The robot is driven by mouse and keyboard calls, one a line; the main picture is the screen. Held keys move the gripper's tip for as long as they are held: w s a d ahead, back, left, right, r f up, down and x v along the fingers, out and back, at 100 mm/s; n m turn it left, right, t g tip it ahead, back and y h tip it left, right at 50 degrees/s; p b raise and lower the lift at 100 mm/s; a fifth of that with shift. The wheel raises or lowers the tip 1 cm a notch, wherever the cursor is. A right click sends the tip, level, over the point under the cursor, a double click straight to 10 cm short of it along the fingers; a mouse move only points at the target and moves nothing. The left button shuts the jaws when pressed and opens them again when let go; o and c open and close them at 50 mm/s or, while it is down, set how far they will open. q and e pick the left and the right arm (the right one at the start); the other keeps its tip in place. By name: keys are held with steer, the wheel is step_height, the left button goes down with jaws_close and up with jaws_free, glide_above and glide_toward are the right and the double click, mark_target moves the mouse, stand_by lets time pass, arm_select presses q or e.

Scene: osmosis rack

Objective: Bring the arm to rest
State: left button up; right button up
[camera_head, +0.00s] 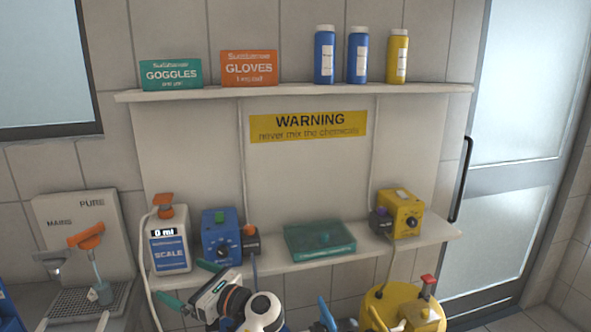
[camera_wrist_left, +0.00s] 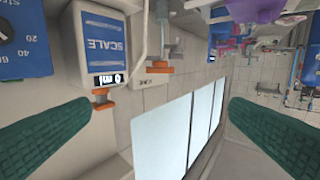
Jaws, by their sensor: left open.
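My left gripper (camera_head: 189,284) is at the lower middle of the head view, in front of the lower shelf. Its two green fingers are spread apart and nothing shows between them. In the left wrist view the fingers (camera_wrist_left: 160,105) stand wide apart at the left and right, with the scale (camera_wrist_left: 96,42) and bright panels beyond. In the head view the scale (camera_head: 169,240) stands on the lower shelf, left of the gripper. My right gripper is in neither view.
The lower shelf (camera_head: 270,262) bears a blue dial box (camera_head: 220,235), a teal tray (camera_head: 320,240) and a yellow box (camera_head: 400,213). A dispenser (camera_head: 80,232) is at the left. A yellow container (camera_head: 405,305) stands at the lower right. The upper shelf (camera_head: 200,95) holds boxes and bottles.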

arm_select(q)
step_height(320, 180, down, 25)
steer(key=s+h, duration=0.3)
steer(key=h, duration=0.4)
steer(key=s+d+f+n+g+h, duration=0.1)
steer(key=s+f+n+h, duration=0.1)
steer(key=s+f, duration=0.6)
steer(key=s+f+n+g+h, duration=0.15)
steer(key=s+f, duration=0.25)
steer(key=f, duration=0.7)
steer(key=s+f+n+g+h, duration=0.15)
steer(key=s+f+n, duration=0.25)
steer(key=s+f, duration=0.5)
steer(key=s+f+n+g+h, duration=0.1)
steer(key=s+f+n+h, duration=0.35)
steer(key=s, duration=0.75)
steer(key=s+f+n, duration=0.2)
steer(key=s+n, duration=0.2)
steer(key=s, duration=0.5)
steer(key=s+a+f+n+g, duration=0.1)
steer(key=s+f+n, duration=0.2)
steer(key=s, duration=0.6)
steer(key=shift+n+g, duration=0.3)
steer(key=shift+n, duration=0.6)
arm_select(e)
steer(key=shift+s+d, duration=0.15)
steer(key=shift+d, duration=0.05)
